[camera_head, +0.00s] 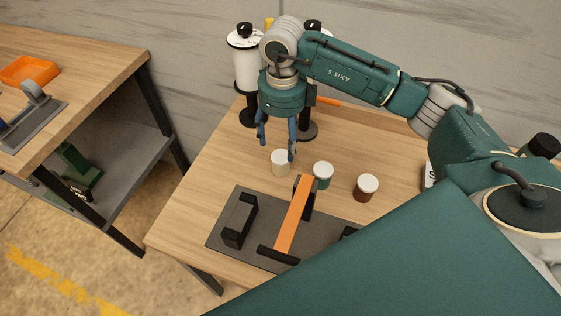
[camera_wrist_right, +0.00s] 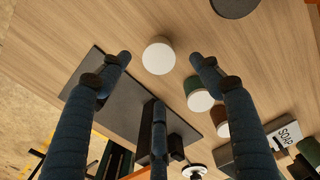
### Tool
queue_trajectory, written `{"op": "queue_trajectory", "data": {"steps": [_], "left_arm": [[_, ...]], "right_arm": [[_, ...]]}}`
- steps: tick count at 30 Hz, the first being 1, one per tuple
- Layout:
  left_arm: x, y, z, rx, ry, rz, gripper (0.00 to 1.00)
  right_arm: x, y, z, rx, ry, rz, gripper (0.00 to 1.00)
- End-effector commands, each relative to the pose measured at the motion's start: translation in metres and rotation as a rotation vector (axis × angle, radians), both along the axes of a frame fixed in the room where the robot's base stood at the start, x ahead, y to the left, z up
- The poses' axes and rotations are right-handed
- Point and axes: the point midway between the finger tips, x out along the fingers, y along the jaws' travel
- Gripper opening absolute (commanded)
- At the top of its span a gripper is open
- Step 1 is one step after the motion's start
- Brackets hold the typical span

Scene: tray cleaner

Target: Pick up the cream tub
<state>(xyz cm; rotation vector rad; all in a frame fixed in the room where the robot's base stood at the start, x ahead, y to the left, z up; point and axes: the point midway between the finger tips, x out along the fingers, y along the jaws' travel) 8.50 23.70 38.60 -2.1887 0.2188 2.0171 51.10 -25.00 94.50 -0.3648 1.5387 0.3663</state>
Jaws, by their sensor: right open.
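The cream tub (camera_head: 280,163) is a small pale cylinder with a white lid, standing upright on the wooden table, leftmost of three tubs. My right gripper (camera_head: 277,150) is above it, pointing down, with its fingers spread and empty. In the right wrist view the cream tub (camera_wrist_right: 158,57) lies between and beyond the fingertips, apart from them. The right gripper's fingers (camera_wrist_right: 160,65) are wide open there. My left gripper is not in view.
A green tub (camera_head: 323,174) and a brown tub (camera_head: 367,187) stand to the right. A dark mat (camera_head: 225,222) with an orange bar (camera_head: 295,215) lies in front. A white dispenser (camera_head: 246,65) stands behind.

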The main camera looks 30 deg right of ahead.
Motion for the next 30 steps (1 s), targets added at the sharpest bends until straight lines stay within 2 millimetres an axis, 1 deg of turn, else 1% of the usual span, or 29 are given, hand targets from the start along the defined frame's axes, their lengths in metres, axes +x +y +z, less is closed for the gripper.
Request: {"op": "queue_trajectory", "data": {"steps": [1,6,14,21,25,30], "left_arm": [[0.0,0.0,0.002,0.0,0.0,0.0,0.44],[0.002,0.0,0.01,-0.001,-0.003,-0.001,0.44],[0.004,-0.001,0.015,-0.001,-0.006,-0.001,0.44],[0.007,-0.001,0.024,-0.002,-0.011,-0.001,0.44],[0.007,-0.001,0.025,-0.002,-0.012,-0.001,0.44],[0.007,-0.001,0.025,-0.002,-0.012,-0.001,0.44]], "right_arm": [[-0.002,0.0,-0.008,0.0,0.008,0.0,0.64],[-0.002,0.0,-0.033,-0.001,0.006,0.0,0.64],[-0.001,0.0,-0.056,0.0,0.005,-0.001,0.64],[-0.001,0.0,-0.091,0.0,0.004,-0.001,0.64],[-0.001,0.0,-0.101,-0.001,0.002,0.0,0.64],[-0.001,0.0,-0.103,-0.001,0.0,0.001,0.64]]}}
